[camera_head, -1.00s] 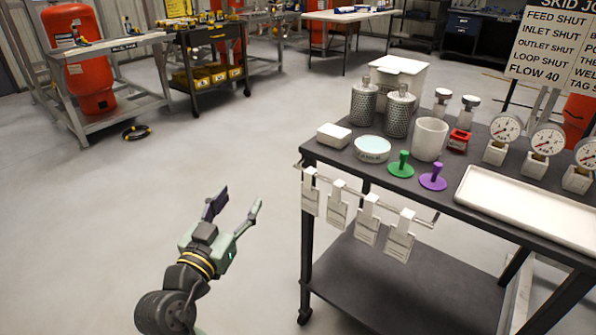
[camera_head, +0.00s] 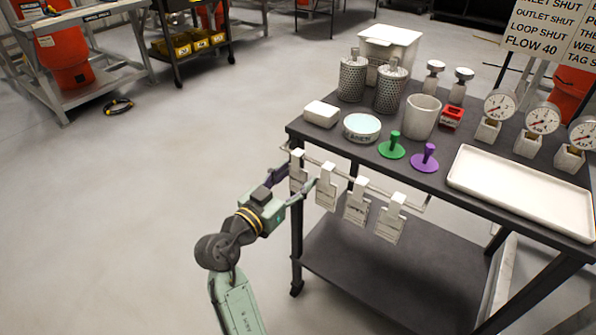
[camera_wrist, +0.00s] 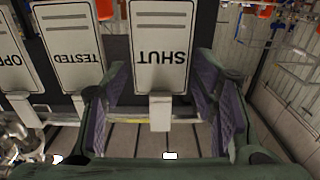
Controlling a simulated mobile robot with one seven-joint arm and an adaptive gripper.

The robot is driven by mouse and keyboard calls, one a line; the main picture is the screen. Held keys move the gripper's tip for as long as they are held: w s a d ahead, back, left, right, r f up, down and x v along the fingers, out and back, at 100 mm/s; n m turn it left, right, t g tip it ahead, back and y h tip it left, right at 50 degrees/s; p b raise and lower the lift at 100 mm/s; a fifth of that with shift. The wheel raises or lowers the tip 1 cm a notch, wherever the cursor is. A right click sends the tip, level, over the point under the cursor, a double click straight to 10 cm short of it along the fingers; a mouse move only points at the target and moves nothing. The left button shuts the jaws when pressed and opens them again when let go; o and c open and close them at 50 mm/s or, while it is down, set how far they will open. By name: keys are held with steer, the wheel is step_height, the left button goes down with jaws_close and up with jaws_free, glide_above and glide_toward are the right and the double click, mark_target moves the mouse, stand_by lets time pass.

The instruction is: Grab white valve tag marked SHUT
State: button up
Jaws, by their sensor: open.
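The white valve tag marked SHUT (camera_wrist: 162,45) hangs in the wrist view with its lettering upside down. It lies between the two fingers of my gripper (camera_wrist: 162,88), which is open, with a visible gap on each side. In the head view it is the leftmost tag (camera_head: 298,172) on the rail at the cart's front edge, partly overlapped by my gripper (camera_head: 296,178).
The tags hang from a rail (camera_head: 412,203) on a dark cart (camera_head: 300,128). A white box (camera_head: 321,114), round dish (camera_head: 362,127), green (camera_head: 391,150) and purple (camera_head: 424,162) knobbed discs and a white tray (camera_head: 520,192) stand on top.

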steer(key=shift+x, duration=0.95)
steer(key=c, duration=0.7)
steer(key=shift+r, duration=0.15)
